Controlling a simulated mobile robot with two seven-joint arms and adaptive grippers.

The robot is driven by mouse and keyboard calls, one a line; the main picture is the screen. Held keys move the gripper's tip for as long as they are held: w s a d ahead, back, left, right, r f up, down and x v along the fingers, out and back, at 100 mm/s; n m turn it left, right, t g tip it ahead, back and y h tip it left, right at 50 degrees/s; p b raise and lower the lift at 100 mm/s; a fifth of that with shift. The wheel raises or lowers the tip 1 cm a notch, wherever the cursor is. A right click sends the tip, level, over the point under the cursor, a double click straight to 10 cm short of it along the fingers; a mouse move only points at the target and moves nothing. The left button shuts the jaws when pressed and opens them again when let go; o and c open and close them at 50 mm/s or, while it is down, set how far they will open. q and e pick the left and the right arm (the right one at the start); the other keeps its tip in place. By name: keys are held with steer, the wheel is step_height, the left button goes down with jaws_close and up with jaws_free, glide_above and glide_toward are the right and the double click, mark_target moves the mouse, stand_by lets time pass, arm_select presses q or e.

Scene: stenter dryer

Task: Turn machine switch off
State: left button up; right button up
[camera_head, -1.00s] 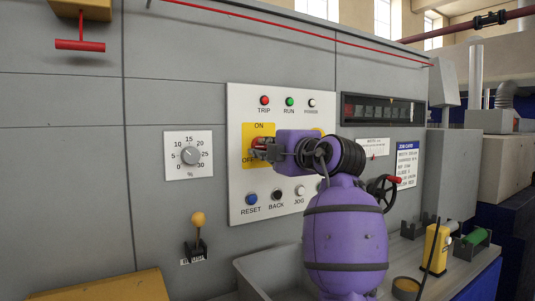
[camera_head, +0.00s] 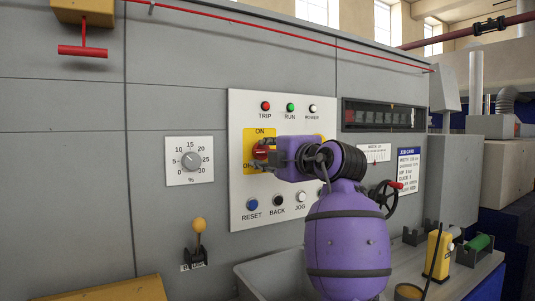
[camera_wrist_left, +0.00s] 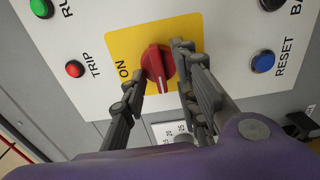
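The machine switch is a red rotary knob (camera_head: 260,149) on a yellow plate (camera_head: 248,137), with ON above it and OFF, partly hidden, below. In the left wrist view the red knob (camera_wrist_left: 157,64) has a white mark at its lower end; ON is printed to its left. My left gripper (camera_head: 264,154) is at the knob. In the left wrist view its fingers (camera_wrist_left: 158,66) stand apart, one on each side of the knob. The right-hand finger is very close to it; I cannot tell if it touches. My right gripper is not in view.
The white panel (camera_head: 238,112) also carries TRIP, RUN and POWER lamps above and RESET (camera_head: 252,204), BACK and JOG buttons below. A percent dial (camera_head: 190,160) and a yellow-knobbed lever (camera_head: 199,228) are to the left. A handwheel (camera_head: 384,198) is to the right.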

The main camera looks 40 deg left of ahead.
arm_select(q)
steer(key=v, duration=1.2)
steer(key=shift+f, duration=0.1)
